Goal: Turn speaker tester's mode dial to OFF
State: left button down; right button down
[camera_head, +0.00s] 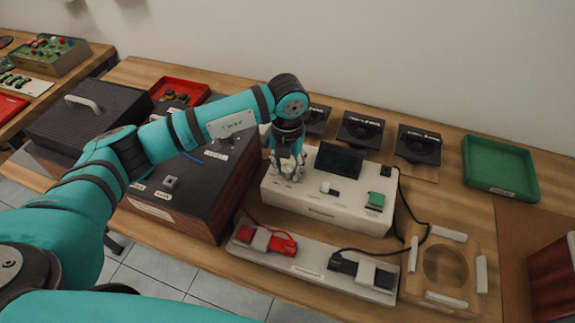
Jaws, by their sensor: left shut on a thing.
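The speaker tester (335,213) is a white box on the wooden bench, with a dark screen (339,160), a small black-and-white switch (329,189) and a green part (375,200) on its top. My left gripper (287,175) points down onto the left end of the tester's top. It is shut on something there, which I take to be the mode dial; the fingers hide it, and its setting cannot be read. My right gripper is not in view.
A red clip (275,242) and a black clip (362,268) lie on a pale tray in front. A black cable runs from the tester's right side. Black speaker units (418,146) stand behind, a green tray (500,165) right. Dark boxes (185,185) stand close on the left.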

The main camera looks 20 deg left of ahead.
aim_at(288, 168)
pick_arm(q)
jog(key=shift+r, duration=0.1)
jog(key=c, duration=1)
grip_release()
notch_tip(288, 168, up, 12)
jog(key=shift+f, duration=0.1)
